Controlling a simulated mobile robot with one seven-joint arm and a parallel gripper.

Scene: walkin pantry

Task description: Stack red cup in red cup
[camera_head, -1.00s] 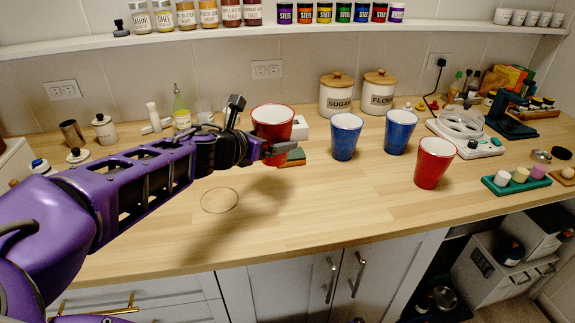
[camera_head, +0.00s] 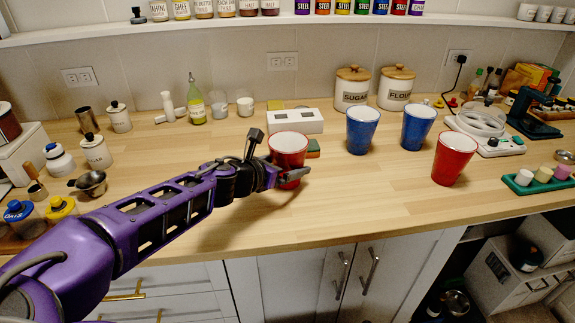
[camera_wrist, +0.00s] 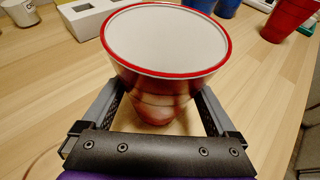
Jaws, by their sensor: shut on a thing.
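A red cup (camera_head: 289,148) with a white inside is held upright by my gripper (camera_head: 287,176), whose fingers are shut around its sides. In the wrist view the held red cup (camera_wrist: 165,75) fills the middle, between the two fingers. Whether its base touches the counter is hard to tell. A second red cup (camera_head: 453,158) stands upright on the counter, well to the right of my gripper. Its left part also shows at the top right of the wrist view (camera_wrist: 287,17).
Two blue cups (camera_head: 361,130) (camera_head: 415,126) stand behind, between the red cups. A white box (camera_head: 296,121) and a green sponge (camera_head: 313,148) lie behind the held cup. A green tray (camera_head: 540,180) is at far right. The front counter (camera_head: 345,205) is clear.

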